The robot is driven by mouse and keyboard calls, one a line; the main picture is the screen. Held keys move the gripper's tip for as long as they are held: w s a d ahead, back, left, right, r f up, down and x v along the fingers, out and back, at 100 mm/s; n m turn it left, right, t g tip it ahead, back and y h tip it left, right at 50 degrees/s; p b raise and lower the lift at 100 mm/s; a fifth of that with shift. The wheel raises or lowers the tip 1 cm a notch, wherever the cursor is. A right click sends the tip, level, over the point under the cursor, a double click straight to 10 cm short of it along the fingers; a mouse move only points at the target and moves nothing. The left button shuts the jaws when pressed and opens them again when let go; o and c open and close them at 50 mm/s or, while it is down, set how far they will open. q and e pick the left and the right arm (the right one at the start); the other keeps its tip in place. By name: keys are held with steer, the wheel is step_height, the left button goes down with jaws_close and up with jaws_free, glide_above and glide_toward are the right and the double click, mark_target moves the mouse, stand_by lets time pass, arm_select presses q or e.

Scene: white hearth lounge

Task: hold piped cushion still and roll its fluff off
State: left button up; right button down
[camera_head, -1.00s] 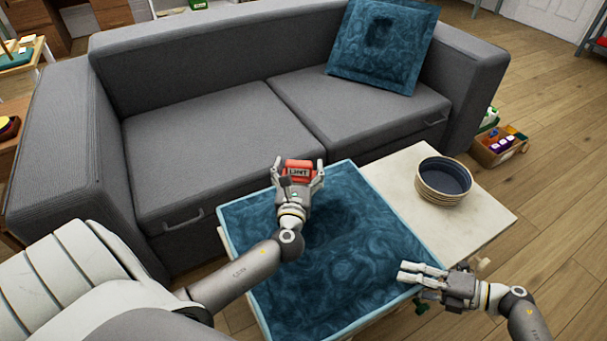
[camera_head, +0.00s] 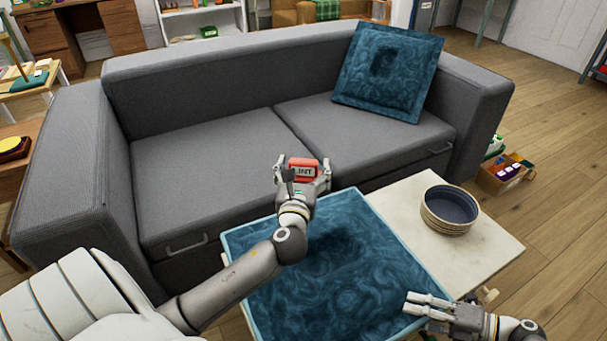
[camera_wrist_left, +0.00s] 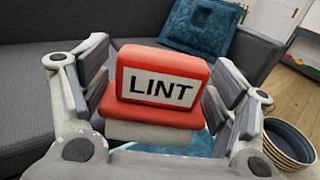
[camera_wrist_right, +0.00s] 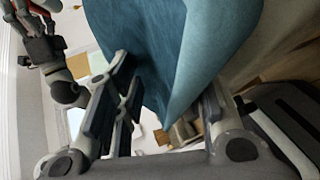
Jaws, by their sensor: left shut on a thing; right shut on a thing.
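The piped cushion (camera_head: 350,270), dark blue swirled with light blue piping, lies flat on the low table in the head view. My left gripper (camera_head: 302,172) is shut on a red lint roller (camera_head: 303,170) labelled LINT. It holds the roller over the cushion's far edge, apparently above it; contact cannot be told. The roller fills the middle of the left wrist view (camera_wrist_left: 160,85). My right gripper (camera_head: 425,303) is at the cushion's right edge; the right wrist view shows blue cushion fabric (camera_wrist_right: 170,45) between its fingers. No fluff can be made out.
The low table (camera_head: 480,250) has a pale top, bare on its right around a stack of dark bowls (camera_head: 450,210). A grey sofa (camera_head: 220,150) stands just behind, with another blue cushion (camera_head: 388,70) on it. A wooden crate (camera_head: 505,172) sits on the floor at right.

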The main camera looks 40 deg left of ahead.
stand_by(0.4)
steer(key=c, duration=0.8)
jaws_free()
steer(key=v, duration=1.2)
steer(key=shift+d, duration=0.1)
